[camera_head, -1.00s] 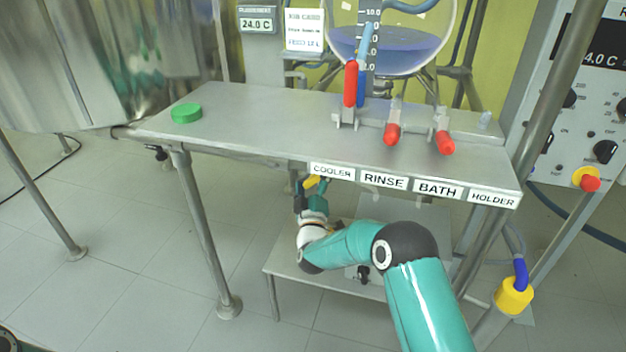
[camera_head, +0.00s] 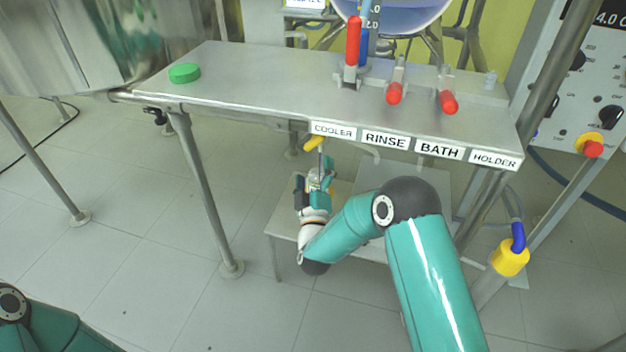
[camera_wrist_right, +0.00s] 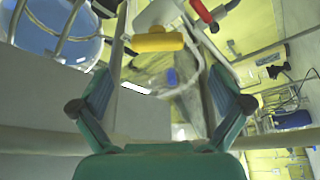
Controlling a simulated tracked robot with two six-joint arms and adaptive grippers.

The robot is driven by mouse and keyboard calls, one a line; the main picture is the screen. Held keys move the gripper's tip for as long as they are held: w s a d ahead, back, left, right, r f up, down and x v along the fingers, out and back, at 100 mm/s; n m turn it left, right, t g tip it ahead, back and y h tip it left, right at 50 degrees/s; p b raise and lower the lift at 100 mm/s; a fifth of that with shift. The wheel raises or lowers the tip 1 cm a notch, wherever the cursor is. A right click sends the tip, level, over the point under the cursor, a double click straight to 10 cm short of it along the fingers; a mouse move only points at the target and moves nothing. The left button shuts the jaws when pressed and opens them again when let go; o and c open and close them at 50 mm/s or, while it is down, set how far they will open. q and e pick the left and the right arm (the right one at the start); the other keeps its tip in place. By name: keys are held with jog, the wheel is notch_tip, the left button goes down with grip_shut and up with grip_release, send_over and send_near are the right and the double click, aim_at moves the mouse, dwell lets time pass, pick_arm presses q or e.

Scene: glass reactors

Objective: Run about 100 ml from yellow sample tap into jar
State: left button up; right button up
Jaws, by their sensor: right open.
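The yellow sample tap (camera_head: 314,143) sits under the bench's front edge, below the COOLER label. In the right wrist view its yellow handle (camera_wrist_right: 157,43) is ahead of the fingers, near the top. My right gripper (camera_head: 318,170) is just below the tap in the head view. In the right wrist view its two fingers (camera_wrist_right: 161,105) are spread wide and apart from the handle. A blurred clear shape with a blue patch (camera_wrist_right: 171,76) shows beyond the fingers; I cannot tell what it is. I cannot make out the jar. My left gripper is out of view.
The steel bench (camera_head: 240,88) holds a green cap (camera_head: 184,73) and red-handled valves (camera_head: 394,94). A lower shelf (camera_head: 285,243) is under it. A bench leg (camera_head: 207,205) stands left of my right arm.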

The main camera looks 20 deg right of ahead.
jog(key=shift+v, duration=1.45)
dwell(6.5)
